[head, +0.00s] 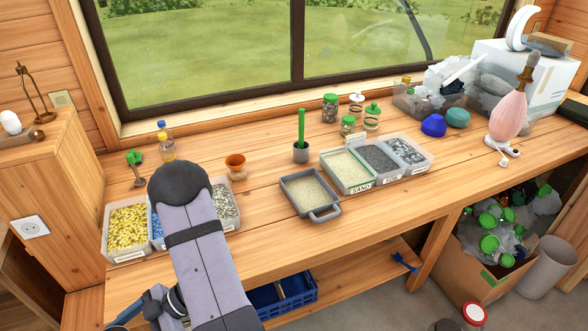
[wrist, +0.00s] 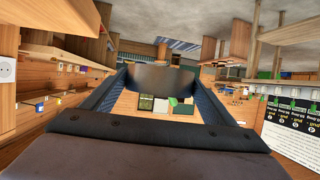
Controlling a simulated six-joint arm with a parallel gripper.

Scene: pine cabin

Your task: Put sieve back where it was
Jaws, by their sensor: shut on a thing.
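A grey square frame with a loop handle (head: 325,214) lies on the bench, with a pale speckled surface inside. I cannot tell whether it is the sieve or a tray. In the wrist view, my gripper (wrist: 161,84) is shut on a grey-brown curved thing (wrist: 160,77) that spans between its two dark blue fingers. Only part of this thing shows, so I cannot tell whether it is the sieve. In the head view my arm hides much of the front left of the bench, and the gripper's fingertips are not clear there.
A divided sand box (head: 347,171) labelled SAND stands right of the grey frame. The front right of the bench is clear.

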